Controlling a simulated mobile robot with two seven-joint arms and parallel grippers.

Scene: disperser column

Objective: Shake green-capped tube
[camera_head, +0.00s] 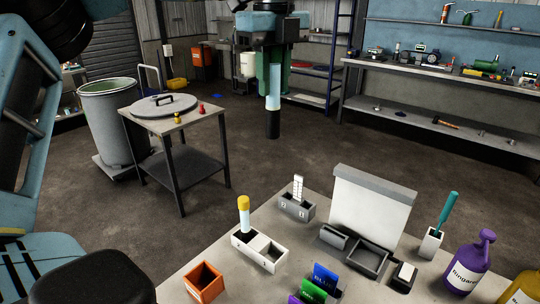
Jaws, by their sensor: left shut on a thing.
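My left gripper (273,74) hangs at the top middle, fingers pointing down, well above the floor and beyond the table. It is shut on a tube (273,97) held upright. The tube's pale blue, clear body and dark lower end show below the fingers. The cap is hidden or blends into the green parts around the fingers. A white two-slot rack (250,259) stands on the near table. A yellow-capped tube (244,216) stands in its left slot; its right slot looks empty. My right gripper is not in view.
A small side table (184,125) and a bin (110,120) stand behind left. Open floor lies below the gripper.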

